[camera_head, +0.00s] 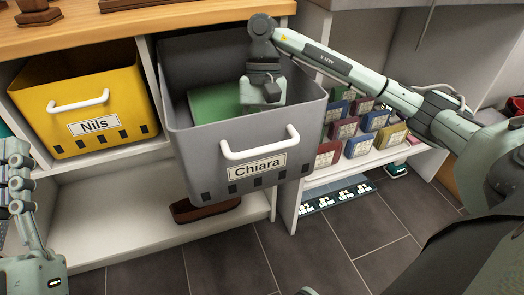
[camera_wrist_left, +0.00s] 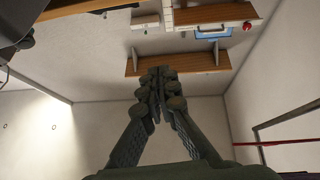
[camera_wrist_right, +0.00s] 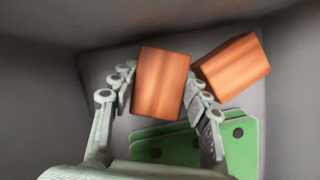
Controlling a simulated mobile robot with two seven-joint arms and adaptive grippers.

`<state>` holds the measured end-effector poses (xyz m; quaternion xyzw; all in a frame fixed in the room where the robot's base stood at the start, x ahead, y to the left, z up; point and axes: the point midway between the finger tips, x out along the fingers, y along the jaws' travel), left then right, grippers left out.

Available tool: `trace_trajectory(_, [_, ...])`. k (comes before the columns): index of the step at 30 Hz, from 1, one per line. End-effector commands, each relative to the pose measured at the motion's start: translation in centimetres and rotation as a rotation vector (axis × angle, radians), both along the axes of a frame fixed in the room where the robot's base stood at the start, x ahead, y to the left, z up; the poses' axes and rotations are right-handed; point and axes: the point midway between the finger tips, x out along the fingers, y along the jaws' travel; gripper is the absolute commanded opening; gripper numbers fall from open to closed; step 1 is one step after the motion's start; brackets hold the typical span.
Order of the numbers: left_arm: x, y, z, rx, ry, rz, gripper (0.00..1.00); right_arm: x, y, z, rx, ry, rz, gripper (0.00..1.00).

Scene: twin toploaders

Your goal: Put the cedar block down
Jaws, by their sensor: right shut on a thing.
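My right gripper (camera_wrist_right: 158,84) is inside the grey bin (camera_head: 195,150) labelled Chiara, pointing down. Its fingers are shut on an orange-brown wooden block (camera_wrist_right: 162,66), taken as the cedar block. A second block of like colour (camera_wrist_right: 236,68) lies tilted to the right of it, close by or touching. Green pieces with dark dots (camera_wrist_right: 190,148) lie below them. I cannot tell whether the held block touches the bin floor. In the head view the bin's front wall hides the fingertips and blocks. My left gripper (camera_head: 15,165) is at the far left edge, shut and empty in the left wrist view (camera_wrist_left: 158,85).
A yellow bin (camera_head: 80,105) labelled Nils stands in the left shelf bay. Several coloured boxes (camera_head: 358,146) stand on the lower right shelf. A brown tray (camera_head: 205,208) lies below the grey bin. A wooden worktop (camera_head: 130,25) runs above. The tiled floor in front looks clear.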

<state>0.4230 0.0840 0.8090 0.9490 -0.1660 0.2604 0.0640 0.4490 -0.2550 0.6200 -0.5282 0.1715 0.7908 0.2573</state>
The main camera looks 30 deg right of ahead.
Motion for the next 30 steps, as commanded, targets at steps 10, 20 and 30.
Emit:
trace_trajectory(10, [0.0,0.0,0.1,-0.003,-0.005,0.001,0.0,0.0,0.0,0.0,0.0,0.0,0.0,0.55])
trace_trajectory(20, [0.5,-0.5,-1.2,0.037,0.11,-0.008,0.0,1.1,-0.8,3.6,-0.002,-0.005,-0.002,0.55])
trace_trajectory(30, [1.9,-0.2,-5.2,0.124,0.304,0.008,0.0,2.3,-1.7,7.0,-0.001,-0.001,-0.001,0.55])
